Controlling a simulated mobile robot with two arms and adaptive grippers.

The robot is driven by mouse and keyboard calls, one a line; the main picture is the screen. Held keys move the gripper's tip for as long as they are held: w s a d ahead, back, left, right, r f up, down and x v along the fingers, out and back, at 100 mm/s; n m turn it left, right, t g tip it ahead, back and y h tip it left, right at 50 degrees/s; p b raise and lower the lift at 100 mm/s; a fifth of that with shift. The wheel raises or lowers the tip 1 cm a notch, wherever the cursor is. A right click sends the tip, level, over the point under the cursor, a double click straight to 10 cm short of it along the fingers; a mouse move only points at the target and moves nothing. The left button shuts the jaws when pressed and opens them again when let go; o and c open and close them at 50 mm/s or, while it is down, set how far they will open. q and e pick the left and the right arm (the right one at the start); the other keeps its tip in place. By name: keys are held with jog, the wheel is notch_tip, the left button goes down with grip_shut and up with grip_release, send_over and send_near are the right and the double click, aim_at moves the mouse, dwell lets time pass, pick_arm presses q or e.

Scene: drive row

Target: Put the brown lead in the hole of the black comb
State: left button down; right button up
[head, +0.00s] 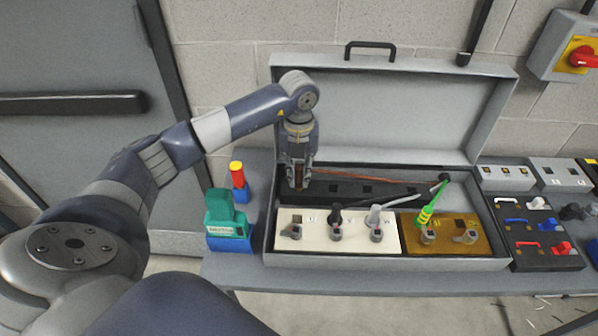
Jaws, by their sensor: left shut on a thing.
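My left gripper (299,180) is shut on the end of the brown lead, over the left end of the black comb. The brown lead (362,174) runs from the gripper across to the right, toward a dark round fitting (445,177). The black comb (385,191) is a long dark bar with square holes, lying in the open grey case behind the white block. The gripper hides the comb's left end, so I cannot tell whether the lead's tip is in a hole or above it. My right gripper is not in view.
The case lid (400,110) stands open behind the gripper. In front are a white block (352,246) and a brown-yellow block (468,250) with plugs; a green-yellow lead (426,213) and a grey lead (376,217) stand up there. A green tool (225,212) stands left of the case.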

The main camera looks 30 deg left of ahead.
pick_arm(q)
jog(key=shift+f+b, duration=0.6)
jog(key=shift+f, duration=0.35)
jog(key=c, duration=1.4)
grip_release()
jog(key=shift+c, duration=0.2)
jog(key=shift+r, duration=0.15)
notch_tip(320, 180, up, 7)
jog(key=shift+r, duration=0.15)
